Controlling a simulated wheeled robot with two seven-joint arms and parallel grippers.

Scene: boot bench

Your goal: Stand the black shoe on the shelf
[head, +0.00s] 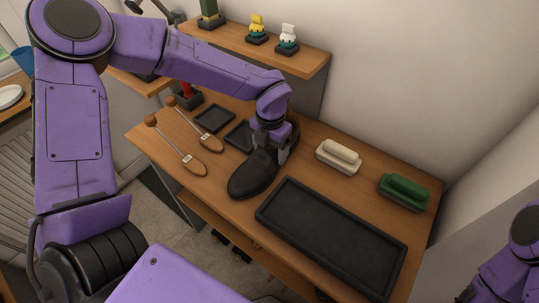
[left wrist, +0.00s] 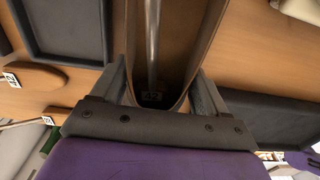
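The black shoe (head: 252,178) lies sole down on the wooden bench, toe toward the front left. My left gripper (head: 271,148) is over its heel end, with one finger on each side of the shoe. In the left wrist view the fingers (left wrist: 160,88) press close against both sides of the shoe opening (left wrist: 178,60). A metal rod with a small numbered tag shows inside the opening. The raised wooden shelf (head: 315,62) runs along the back wall. My right arm shows only at the lower right edge; its gripper is out of view.
A large black tray (head: 335,243) lies right of the shoe. A cream brush (head: 338,157) and a green brush (head: 403,192) sit behind it. Two shoe trees (head: 190,163) and small dark trays (head: 214,118) lie left. Small figures (head: 287,40) stand on the shelf; its right end is clear.

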